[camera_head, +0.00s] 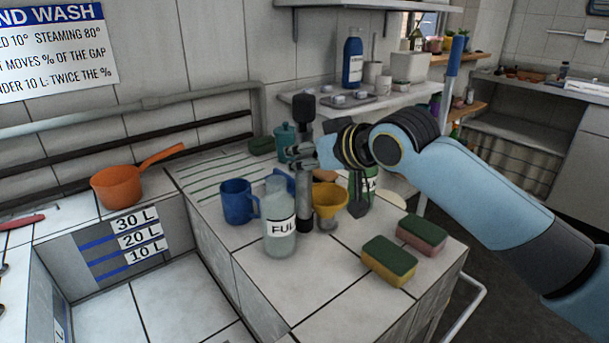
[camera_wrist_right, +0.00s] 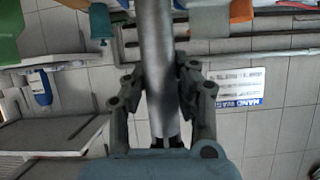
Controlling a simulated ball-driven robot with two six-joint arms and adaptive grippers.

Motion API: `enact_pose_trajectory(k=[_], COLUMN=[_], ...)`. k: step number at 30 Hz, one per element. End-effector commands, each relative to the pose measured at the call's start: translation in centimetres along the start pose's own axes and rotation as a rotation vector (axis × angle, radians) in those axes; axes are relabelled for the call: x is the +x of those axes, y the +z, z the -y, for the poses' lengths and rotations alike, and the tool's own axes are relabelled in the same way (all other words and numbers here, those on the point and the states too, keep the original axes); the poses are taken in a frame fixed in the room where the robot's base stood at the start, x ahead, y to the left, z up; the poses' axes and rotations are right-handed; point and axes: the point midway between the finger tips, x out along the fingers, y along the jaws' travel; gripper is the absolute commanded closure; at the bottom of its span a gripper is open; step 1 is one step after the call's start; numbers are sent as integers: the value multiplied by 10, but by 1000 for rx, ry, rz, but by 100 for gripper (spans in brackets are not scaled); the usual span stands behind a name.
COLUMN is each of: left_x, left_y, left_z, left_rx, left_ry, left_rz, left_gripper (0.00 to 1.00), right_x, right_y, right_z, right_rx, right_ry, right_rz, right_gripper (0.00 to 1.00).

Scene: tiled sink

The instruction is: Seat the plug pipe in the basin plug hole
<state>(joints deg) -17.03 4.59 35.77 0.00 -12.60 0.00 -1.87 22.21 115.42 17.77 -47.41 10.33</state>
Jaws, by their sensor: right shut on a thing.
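The plug pipe (camera_head: 305,188) is a grey upright tube with a black top, over the tiled counter right of the basin. My right gripper (camera_head: 302,153) is shut on it below the black top. In the right wrist view the pipe (camera_wrist_right: 158,75) runs between the two fingers of my right gripper (camera_wrist_right: 160,85). I cannot tell whether its lower end touches the counter. The tiled basin (camera_head: 150,301) is at the lower left, with 30 L, 20 L and 10 L marks on its wall. No plug hole shows in the visible floor. My left gripper is out of view.
A labelled bottle (camera_head: 280,230), blue mug (camera_head: 238,202) and yellow funnel (camera_head: 328,199) crowd around the pipe. Two sponges (camera_head: 389,260) (camera_head: 421,235) lie at the counter's right. An orange pan (camera_head: 117,187) sits on the basin's back ledge. The space above the basin is clear.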

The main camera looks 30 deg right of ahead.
Motion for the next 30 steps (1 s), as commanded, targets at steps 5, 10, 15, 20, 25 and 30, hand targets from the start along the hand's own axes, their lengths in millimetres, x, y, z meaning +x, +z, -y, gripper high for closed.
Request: enact_pose_trajectory(k=[5,10,15,20,25,30], left_x=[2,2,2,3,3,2], left_y=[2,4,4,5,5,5], left_z=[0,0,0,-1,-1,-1], left_rx=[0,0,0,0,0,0], left_ry=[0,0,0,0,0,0], left_rz=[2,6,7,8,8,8], left_gripper=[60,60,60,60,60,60], right_x=[12,15,15,16,16,15], right_y=[26,32,32,36,36,33], right_z=[-2,-2,-2,-3,-3,-3], right_rx=[2,0,0,0,0,0], right_ry=[1,1,1,1,1,1], right_rz=[3,0,0,3,3,2], right_gripper=[100,100,100,70,65,65])
